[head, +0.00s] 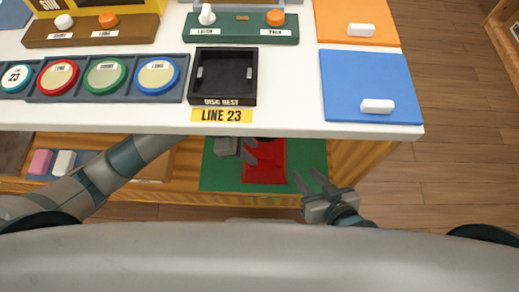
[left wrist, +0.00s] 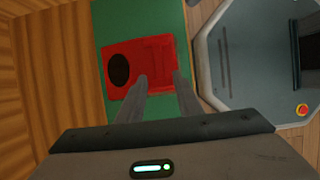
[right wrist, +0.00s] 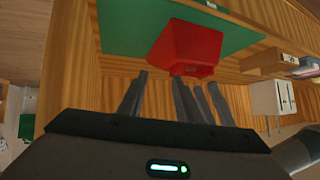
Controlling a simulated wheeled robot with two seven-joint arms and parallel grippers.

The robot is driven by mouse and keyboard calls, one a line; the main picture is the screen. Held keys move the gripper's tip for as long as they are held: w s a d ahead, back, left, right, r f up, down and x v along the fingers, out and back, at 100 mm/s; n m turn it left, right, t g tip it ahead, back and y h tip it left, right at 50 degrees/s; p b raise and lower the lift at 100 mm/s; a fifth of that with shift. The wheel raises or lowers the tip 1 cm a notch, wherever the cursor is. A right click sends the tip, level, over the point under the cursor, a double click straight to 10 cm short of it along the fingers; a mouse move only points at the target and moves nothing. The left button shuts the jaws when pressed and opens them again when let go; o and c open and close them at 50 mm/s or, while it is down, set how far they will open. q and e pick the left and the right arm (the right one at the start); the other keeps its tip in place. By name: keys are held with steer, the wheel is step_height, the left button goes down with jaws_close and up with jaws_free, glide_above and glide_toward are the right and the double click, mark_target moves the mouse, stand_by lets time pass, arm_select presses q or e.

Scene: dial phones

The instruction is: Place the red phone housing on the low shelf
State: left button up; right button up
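The red phone housing (head: 265,165) lies over the green mat on the low shelf (head: 185,186), under the white tabletop, which hides part of it. In the left wrist view the housing (left wrist: 152,52) shows a dark round opening and seems to lie flat on the mat. In the right wrist view the housing (right wrist: 187,46) is near the shelf's front edge. My left gripper (head: 252,148) is open, its fingers apart over the housing's near side; I cannot tell whether they touch it. My right gripper (head: 308,174) is open and empty, to the right of the housing.
The white tabletop (head: 290,118) overhangs the shelf and holds a black disc rest tray (head: 224,76), coloured discs and a blue panel (head: 370,84). Pink and white blocks (head: 41,162) sit at the shelf's left. The green mat (head: 308,158) has bare room beside the housing.

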arm_select(q)
steer(key=a, duration=1)
arm_select(e)
steer(key=shift+w+a+r+t, duration=0.35)
steer(key=shift+w+r+t, duration=0.2)
steer(key=shift+r, duration=0.1)
arm_select(q)
steer(key=shift+s, duration=0.2)
arm_select(e)
steer(key=shift+s, duration=0.2)
